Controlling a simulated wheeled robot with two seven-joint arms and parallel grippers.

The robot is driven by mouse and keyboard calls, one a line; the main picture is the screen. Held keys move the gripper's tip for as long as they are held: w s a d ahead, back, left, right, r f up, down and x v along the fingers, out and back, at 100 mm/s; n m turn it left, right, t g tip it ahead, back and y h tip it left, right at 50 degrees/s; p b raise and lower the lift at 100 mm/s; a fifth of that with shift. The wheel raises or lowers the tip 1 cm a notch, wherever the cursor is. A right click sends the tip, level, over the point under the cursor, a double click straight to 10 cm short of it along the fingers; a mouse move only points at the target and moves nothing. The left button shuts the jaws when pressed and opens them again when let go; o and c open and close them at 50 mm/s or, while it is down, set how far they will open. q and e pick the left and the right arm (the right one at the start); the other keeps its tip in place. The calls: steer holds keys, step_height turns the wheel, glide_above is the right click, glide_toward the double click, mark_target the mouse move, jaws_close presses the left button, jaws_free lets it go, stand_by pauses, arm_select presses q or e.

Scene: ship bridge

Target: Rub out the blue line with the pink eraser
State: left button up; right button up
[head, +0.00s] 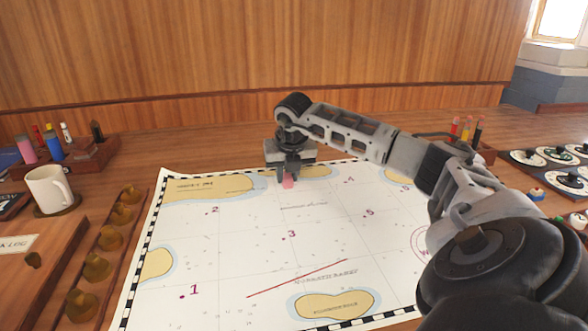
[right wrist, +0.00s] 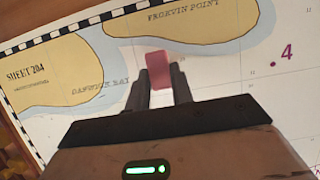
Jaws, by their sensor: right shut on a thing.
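My right gripper (head: 288,177) is shut on the pink eraser (head: 288,183) over the far edge of the chart (head: 245,255). I see no blue line in either view; part of the chart is hidden behind my right arm. A red line (head: 297,278) runs slanting across the near part of the chart. My left gripper is not in view.
A mug (head: 49,189) stands left of the chart, with a pen rack (head: 85,160) behind it. Brass weights (head: 97,267) sit in a rack along the chart's left side. Another pen holder (head: 480,150) and a dial panel (head: 560,170) are at the right. The chart's middle is clear.

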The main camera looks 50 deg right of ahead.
steer(key=shift+w+a, duration=0.1)
steer(key=shift+a, duration=0.2)
steer(key=shift+a, duration=0.1)
steer(key=shift+w+a+p, duration=0.2)
steer(key=shift+w+a, duration=0.1)
steer(key=shift+a, duration=0.25)
steer(key=shift+w+a+p, duration=0.15)
steer(key=shift+w+a, duration=0.1)
steer(key=shift+a, duration=0.25)
steer(key=shift+w+a+p, duration=0.3)
steer(key=shift+w+a, duration=0.1)
steer(key=shift+a, duration=0.35)
steer(key=shift+w+a, duration=0.2)
steer(key=shift+a, duration=0.15)
steer(key=shift+a, duration=0.1)
steer(key=shift+w+a+p, duration=0.15)
steer(key=shift+w+a, duration=0.15)
steer(key=shift+a, duration=0.2)
steer(key=shift+w+a+p, duration=0.15)
steer(key=shift+w+a, duration=0.1)
steer(key=shift+a, duration=0.25)
